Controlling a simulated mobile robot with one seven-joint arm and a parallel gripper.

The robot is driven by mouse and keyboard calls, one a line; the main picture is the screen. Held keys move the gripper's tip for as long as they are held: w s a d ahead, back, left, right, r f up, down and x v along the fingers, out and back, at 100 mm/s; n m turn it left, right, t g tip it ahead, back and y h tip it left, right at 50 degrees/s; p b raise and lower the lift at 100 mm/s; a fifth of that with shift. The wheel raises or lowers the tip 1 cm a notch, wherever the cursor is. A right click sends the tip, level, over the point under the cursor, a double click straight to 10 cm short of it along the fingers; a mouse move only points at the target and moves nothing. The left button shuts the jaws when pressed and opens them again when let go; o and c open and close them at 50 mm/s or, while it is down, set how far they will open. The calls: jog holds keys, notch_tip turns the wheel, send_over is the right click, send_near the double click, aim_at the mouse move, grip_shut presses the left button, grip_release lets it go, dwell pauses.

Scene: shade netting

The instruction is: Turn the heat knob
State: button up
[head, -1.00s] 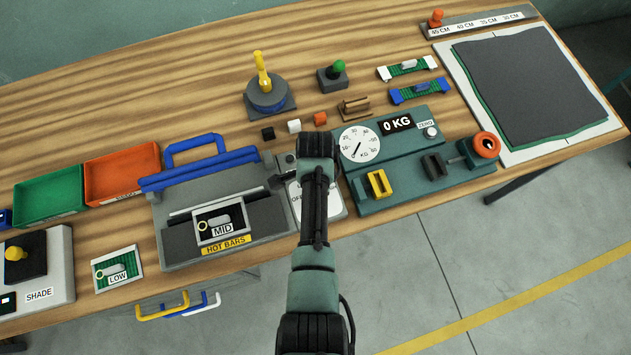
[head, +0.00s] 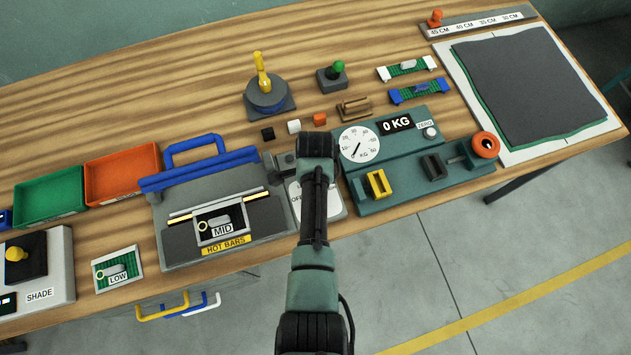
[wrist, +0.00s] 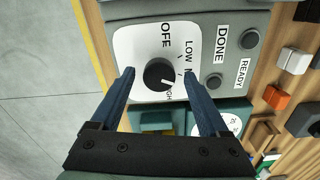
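The heat knob (wrist: 158,74) is round and black on a white dial plate (wrist: 128,45) marked OFF, LOW, a partly hidden M label and a partly hidden HIGH. Its pale pointer line aims to the lower right in the wrist view, toward the M and HIGH side; the exact setting is unclear. My gripper (wrist: 158,72) is open, with one blue finger on each side of the knob and a visible gap to it. In the head view my arm hides the knob; part of the dial plate (head: 333,203) shows. The hot bars (head: 257,194) glow yellow on the grey machine.
DONE (wrist: 250,39) and READY (wrist: 214,82) buttons sit beside the dial. The teal scale unit (head: 400,190) stands just right of my arm. The blue-handled lid (head: 195,150) of the hot-bar machine is on the left. Small coloured blocks (head: 294,126) lie behind.

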notch_tip(320, 180, up, 13)
jog(key=b, duration=0.1)
dwell(0.7)
dwell(0.4)
